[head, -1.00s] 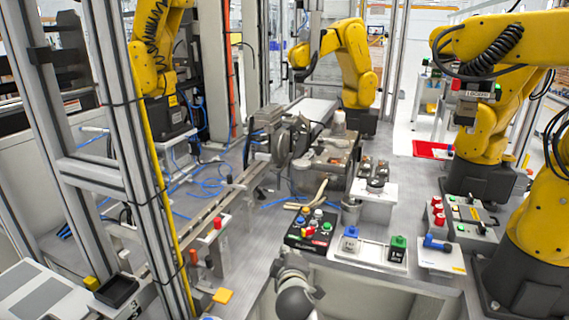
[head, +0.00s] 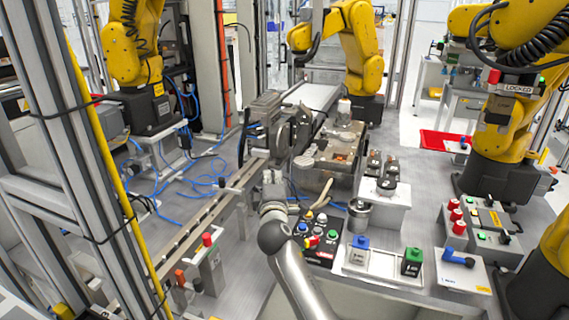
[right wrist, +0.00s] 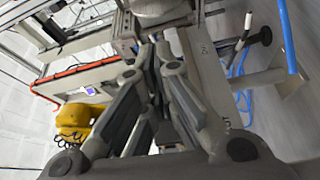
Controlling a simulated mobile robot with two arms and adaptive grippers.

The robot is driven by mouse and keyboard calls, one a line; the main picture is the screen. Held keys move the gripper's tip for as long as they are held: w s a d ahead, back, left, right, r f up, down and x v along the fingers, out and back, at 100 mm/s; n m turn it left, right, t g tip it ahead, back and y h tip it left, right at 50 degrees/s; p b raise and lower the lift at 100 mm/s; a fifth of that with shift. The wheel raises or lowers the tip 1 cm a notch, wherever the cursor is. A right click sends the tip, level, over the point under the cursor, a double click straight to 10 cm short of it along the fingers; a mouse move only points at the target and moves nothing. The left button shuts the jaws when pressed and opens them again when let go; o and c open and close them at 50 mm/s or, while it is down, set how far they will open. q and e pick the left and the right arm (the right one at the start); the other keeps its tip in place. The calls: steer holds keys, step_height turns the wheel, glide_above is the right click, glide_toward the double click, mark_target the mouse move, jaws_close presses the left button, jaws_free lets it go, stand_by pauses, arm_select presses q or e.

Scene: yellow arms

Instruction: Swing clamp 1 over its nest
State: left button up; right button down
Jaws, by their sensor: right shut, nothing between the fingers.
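No label in view marks clamp 1 or its nest, so I cannot tell for certain which parts they are. A white stand (head: 392,212) right of centre carries several small dark metal fixtures (head: 386,187). My right gripper (head: 271,180) is shut and empty in the head view, left of this stand and in front of the grey machine (head: 335,150). In the right wrist view my right gripper (right wrist: 155,45) has its fingers together, close to a grey metal part (right wrist: 160,12); contact is unclear. My left gripper is not in view.
A black button panel (head: 322,255) sits just right of my right forearm. A white tray (head: 385,268) holds a blue-topped and a green-topped block. A long rail (head: 190,235) runs at left, with a red-knobbed post (head: 207,240). A metal cup (head: 359,216) stands near the stand.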

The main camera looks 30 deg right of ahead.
mark_target(308, 157)
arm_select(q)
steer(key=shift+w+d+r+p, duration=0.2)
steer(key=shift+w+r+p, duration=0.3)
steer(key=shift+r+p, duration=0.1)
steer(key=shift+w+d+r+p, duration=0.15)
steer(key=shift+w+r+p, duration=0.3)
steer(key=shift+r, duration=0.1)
arm_select(e)
steer(key=w+d, duration=0.6)
steer(key=d, duration=0.1)
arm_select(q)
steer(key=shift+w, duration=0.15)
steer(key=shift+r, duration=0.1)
arm_select(e)
steer(key=shift+s+d, duration=0.1)
